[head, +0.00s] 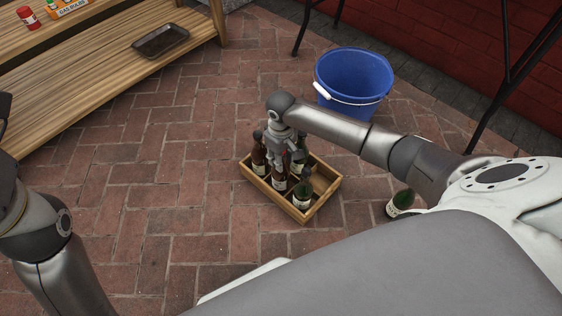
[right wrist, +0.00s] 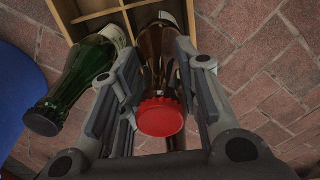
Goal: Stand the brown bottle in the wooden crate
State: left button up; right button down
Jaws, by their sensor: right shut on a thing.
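The wooden crate (head: 322,197) stands on the brick floor below my right arm, and its dividers (right wrist: 97,14) show in the right wrist view. My right gripper (head: 283,158) points down over it, shut on a brown bottle (right wrist: 158,48) with a red cap (right wrist: 160,117). That bottle is roughly upright, its lower end at the crate; I cannot tell whether it rests on the crate's bottom. A green bottle (head: 303,195) stands in the crate, and another brown bottle (head: 259,158) is at its left side. My left gripper is out of view.
A blue bucket (head: 353,78) stands behind the crate. A green bottle (head: 401,202) is on the floor to the right, partly hidden by my arm. A wooden shelf (head: 120,80) with a dark tray (head: 160,41) is at upper left. The floor left of the crate is clear.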

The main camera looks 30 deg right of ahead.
jog(key=shift+f, duration=0.5)
jog(key=c, duration=1.1)
grip_release()
